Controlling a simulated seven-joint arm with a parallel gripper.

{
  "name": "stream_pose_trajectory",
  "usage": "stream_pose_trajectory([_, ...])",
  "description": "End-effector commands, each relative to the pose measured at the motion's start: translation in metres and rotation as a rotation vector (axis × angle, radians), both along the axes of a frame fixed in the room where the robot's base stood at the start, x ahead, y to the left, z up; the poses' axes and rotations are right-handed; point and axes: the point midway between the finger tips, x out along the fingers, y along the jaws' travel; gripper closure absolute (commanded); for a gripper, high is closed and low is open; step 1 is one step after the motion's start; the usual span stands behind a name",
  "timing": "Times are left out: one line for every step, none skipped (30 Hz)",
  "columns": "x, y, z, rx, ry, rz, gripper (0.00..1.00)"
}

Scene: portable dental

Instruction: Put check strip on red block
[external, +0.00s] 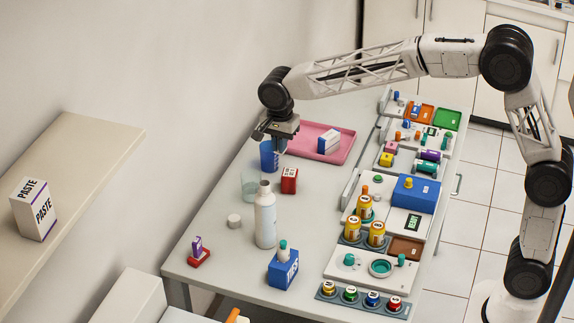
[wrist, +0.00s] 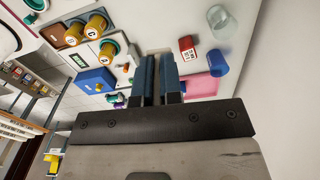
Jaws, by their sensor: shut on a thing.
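My gripper (external: 275,144) hangs over the far left part of the table, beside the blue cup (external: 268,156). In the wrist view its two dark blue fingers (wrist: 159,82) are close together, with a narrow gap. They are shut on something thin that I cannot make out. A red block (external: 289,180) with a white label stands on the table, just in front of the gripper; it also shows in the wrist view (wrist: 187,48). A small purple labelled piece (external: 197,243) stands on a low red base (external: 199,258) at the table's near left. I cannot tell which thing is the check strip.
A clear glass (external: 249,186), a white bottle (external: 265,218) and a blue box (external: 283,269) stand near the red block. A pink tray (external: 340,150) holds a white box. Trays and yellow jars (external: 376,234) fill the right side. The near left table is mostly clear.

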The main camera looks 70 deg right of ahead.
Motion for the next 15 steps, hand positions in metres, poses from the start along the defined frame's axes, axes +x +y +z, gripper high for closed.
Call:
stream_pose_trajectory([-0.008, -0.015, 0.001, 0.000, -0.001, 0.001, 1.00])
stream_pose_trajectory([-0.012, -0.023, 0.001, 0.000, -0.001, 0.004, 1.00])
stream_pose_trajectory([-0.017, -0.034, 0.001, 0.000, -0.001, 0.008, 1.00])
stream_pose_trajectory([-0.022, -0.041, 0.001, 0.000, -0.001, 0.011, 1.00])
stream_pose_trajectory([-0.027, -0.048, 0.001, 0.000, -0.002, 0.015, 1.00])
stream_pose_trajectory([-0.033, -0.058, 0.001, 0.000, -0.001, 0.019, 1.00])
stream_pose_trajectory([-0.037, -0.065, 0.000, 0.000, -0.001, 0.022, 1.00])
stream_pose_trajectory([-0.042, -0.073, 0.000, 0.000, -0.001, 0.026, 1.00])
stream_pose_trajectory([-0.048, -0.082, 0.000, 0.000, -0.001, 0.030, 1.00])
stream_pose_trajectory([-0.053, -0.089, 0.000, 0.000, -0.001, 0.034, 1.00])
stream_pose_trajectory([-0.058, -0.096, -0.001, 0.000, -0.001, 0.036, 1.00])
stream_pose_trajectory([-0.064, -0.103, -0.001, 0.000, 0.000, 0.041, 1.00])
stream_pose_trajectory([-0.068, -0.109, -0.001, 0.000, 0.000, 0.044, 1.00])
stream_pose_trajectory([-0.072, -0.115, -0.001, 0.000, 0.000, 0.047, 1.00])
stream_pose_trajectory([-0.078, -0.121, -0.002, 0.000, 0.000, 0.050, 1.00])
